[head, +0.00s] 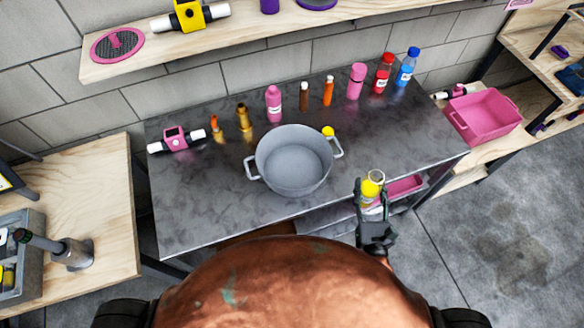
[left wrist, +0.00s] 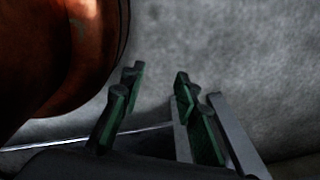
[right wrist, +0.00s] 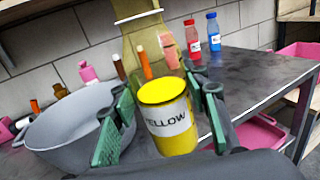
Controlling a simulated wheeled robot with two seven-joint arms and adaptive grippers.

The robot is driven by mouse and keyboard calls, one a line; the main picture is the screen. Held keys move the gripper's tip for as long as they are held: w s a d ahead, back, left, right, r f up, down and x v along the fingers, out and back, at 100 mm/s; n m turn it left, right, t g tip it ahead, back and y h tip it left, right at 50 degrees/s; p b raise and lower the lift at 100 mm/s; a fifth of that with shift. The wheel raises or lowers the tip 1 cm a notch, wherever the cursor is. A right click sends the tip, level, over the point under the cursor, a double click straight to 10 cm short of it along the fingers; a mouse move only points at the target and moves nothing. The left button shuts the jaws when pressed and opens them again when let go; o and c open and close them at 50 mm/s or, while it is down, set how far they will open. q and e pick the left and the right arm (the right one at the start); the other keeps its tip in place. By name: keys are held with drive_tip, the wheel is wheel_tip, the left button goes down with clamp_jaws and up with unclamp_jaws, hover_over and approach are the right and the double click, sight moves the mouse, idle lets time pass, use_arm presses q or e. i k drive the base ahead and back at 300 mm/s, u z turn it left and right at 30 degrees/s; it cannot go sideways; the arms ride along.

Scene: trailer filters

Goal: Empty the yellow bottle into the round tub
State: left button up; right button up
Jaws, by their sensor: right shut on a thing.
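The yellow bottle (head: 370,189) is in my right gripper (head: 372,196), in front of the table's front edge and to the right of the tub. In the right wrist view the bottle (right wrist: 168,118) stands roughly upright between the fingers, with yellow content low down, a white "YELLOW" label and a clear upper part. The round tub (head: 293,160) is grey, with two side handles, on the dark table; its inside looks empty. It also shows in the right wrist view (right wrist: 70,140). My left gripper (left wrist: 155,85) is open and empty, seen only in the left wrist view.
A yellow cap (head: 328,131) lies behind the tub. Pink (head: 273,104), red (head: 384,73) and blue (head: 407,67) bottles stand along the back of the dark table (head: 210,215). A pink bin (head: 484,115) is at the right. The table's front left is clear.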

sight(293, 159)
drive_tip(key=z, duration=0.9)
drive_tip(key=k, duration=1.05)
drive_tip(key=u, duration=1.4)
drive_tip(key=i, duration=0.5)
drive_tip(key=u, duration=0.05)
